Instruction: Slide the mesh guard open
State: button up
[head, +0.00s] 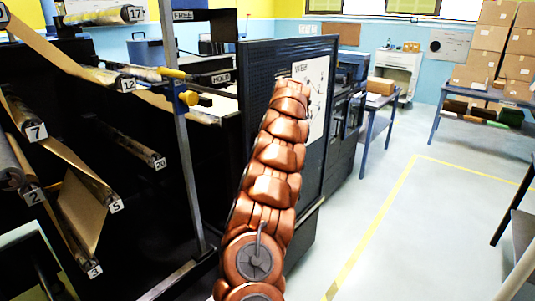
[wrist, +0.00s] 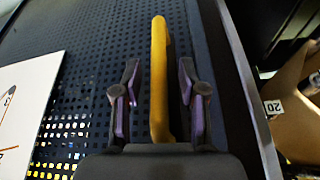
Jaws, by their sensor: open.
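The mesh guard (head: 258,62) is a dark perforated panel standing upright at the centre of the head view, with a white printed sheet (head: 316,90) on it. In the wrist view the mesh guard (wrist: 85,45) fills the left and middle, beside a plain dark frame strip. A yellow bar handle (wrist: 158,45) runs lengthwise there. My gripper (wrist: 158,85) is open, with one finger on each side of the handle and visible gaps to both. In the head view my arm covers part of the guard and hides my gripper.
A dark rack with numbered rolls (head: 125,80) and a grey upright post (head: 188,150) stand left of my arm. In the wrist view, brown paper tagged 20 (wrist: 295,110) lies beyond the frame at right. Open floor (head: 400,220) with a yellow line lies to the right.

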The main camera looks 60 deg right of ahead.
jog(key=v, duration=1.2)
dwell(0.5)
dwell(0.6)
